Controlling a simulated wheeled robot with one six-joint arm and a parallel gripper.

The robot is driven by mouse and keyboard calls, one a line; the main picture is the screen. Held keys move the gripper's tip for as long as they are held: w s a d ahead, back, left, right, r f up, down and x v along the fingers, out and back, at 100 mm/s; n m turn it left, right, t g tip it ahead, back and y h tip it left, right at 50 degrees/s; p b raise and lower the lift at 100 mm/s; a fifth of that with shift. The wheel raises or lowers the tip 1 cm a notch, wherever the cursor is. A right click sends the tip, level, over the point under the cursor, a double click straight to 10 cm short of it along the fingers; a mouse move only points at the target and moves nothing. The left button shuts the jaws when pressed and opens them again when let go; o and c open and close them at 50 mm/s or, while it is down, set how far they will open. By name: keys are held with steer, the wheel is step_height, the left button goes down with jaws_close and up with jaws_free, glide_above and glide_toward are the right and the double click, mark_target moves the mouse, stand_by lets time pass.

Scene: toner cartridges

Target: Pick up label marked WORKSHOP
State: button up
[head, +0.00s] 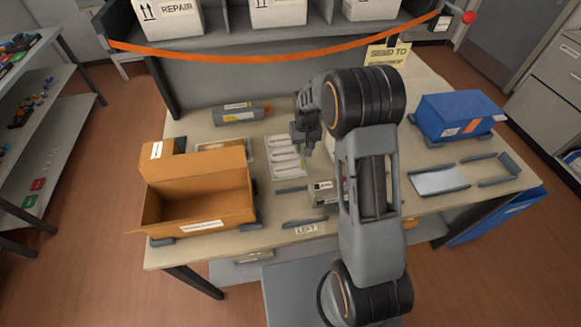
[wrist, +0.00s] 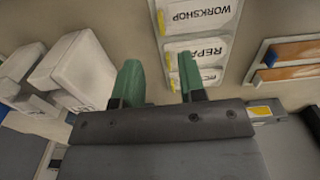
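The WORKSHOP label (wrist: 198,16) is a white card with black letters and a yellow end, at the top of the wrist view. It lies in a column with the REPAIR label (wrist: 204,49) and a partly hidden label (wrist: 209,76). In the head view the label column (head: 286,158) lies on the table, its words too small to read. My gripper (wrist: 160,60) shows two green fingers apart with nothing between them. The right finger overlaps the lower labels in view. In the head view my gripper (head: 303,138) hangs over or beside the label column.
An open orange-brown box (head: 195,195) stands at the left front. A grey cartridge (head: 238,112) lies behind. A small box (head: 324,193) stands near the front, partly behind my arm. A blue box (head: 457,115) stands at the right. An orange strap (head: 270,56) hangs across the back.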

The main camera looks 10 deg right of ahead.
mark_target(288, 167)
steer(key=shift+a+f+p, duration=0.1)
steer(key=shift+f+p, duration=1.15)
steer(key=shift+f, duration=3.5)
jaws_close()
